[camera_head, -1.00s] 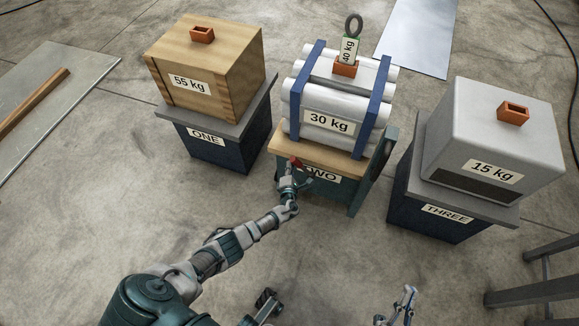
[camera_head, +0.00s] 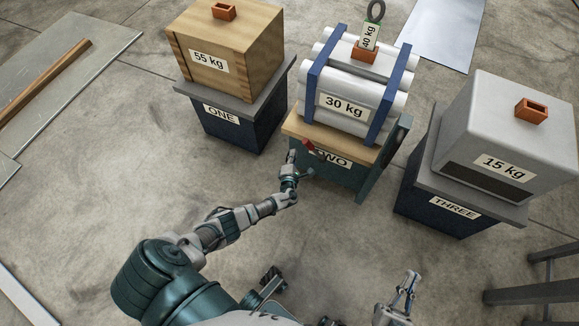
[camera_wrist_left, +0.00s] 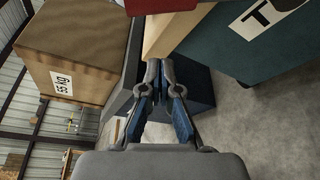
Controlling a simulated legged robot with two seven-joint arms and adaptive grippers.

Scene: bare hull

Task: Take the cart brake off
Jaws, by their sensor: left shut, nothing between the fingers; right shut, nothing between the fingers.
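The cart marked TWO (camera_head: 345,178) is a teal body with a wooden top, bearing a load of pale cylinders (camera_head: 340,103) labelled 30 kg. A small red handle (camera_head: 308,147) is at its front left, below the top's edge; I take it for the brake. It shows in the left wrist view as a red block (camera_wrist_left: 160,5) at the top edge, mostly cut off. My left gripper (camera_head: 291,156) is shut and empty just left of the handle; contact cannot be told. Its fingertips (camera_wrist_left: 153,68) point toward the cart. My right gripper (camera_head: 412,278) is shut and empty, low in the head view.
Stand ONE (camera_head: 235,125) with a 55 kg wooden box (camera_head: 235,50) is left of the cart. Stand THREE (camera_head: 440,210) with a 15 kg grey box (camera_head: 515,125) is at right. A grey metal frame (camera_head: 540,290) is at lower right. The floor before the cart is clear.

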